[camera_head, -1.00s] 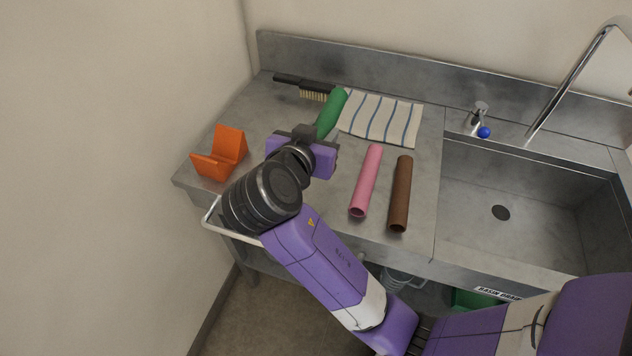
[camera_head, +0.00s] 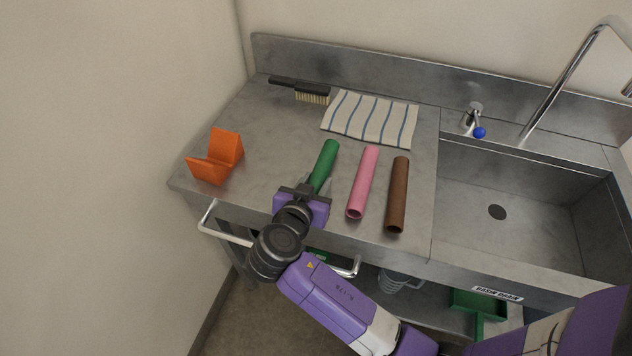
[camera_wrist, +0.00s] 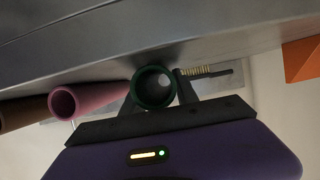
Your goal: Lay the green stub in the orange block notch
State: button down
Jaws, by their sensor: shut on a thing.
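The green stub (camera_head: 325,163) is a tube that shows beyond my gripper (camera_head: 317,186) in the head view. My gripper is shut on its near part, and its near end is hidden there. In the wrist view the stub's open end (camera_wrist: 154,87) sits between my gripper's fingers (camera_wrist: 156,92). The orange block (camera_head: 217,157), with a V-shaped notch, stands at the left end of the counter, left of my gripper and apart from it. Its edge also shows at the right of the wrist view (camera_wrist: 302,60). I cannot tell whether the stub touches the counter.
A pink tube (camera_head: 363,183) and a brown tube (camera_head: 398,195) lie right of the stub. A striped cloth (camera_head: 370,118) and a brush (camera_head: 302,89) lie at the back. The sink (camera_head: 520,215) is at the right. The counter between block and stub is clear.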

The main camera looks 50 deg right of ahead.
jog(key=shift+f, duration=0.2)
jog(key=c, duration=0.9)
grip_release()
jog(key=shift+c, duration=0.2)
jog(key=shift+r, duration=0.2)
jog(key=shift+a+r, duration=0.1)
jog(key=shift+a, duration=0.05)
jog(key=b+v, duration=0.1)
jog(key=v, duration=1)
jog(key=shift+s+a, duration=0.15)
jog(key=shift+a, duration=0.2)
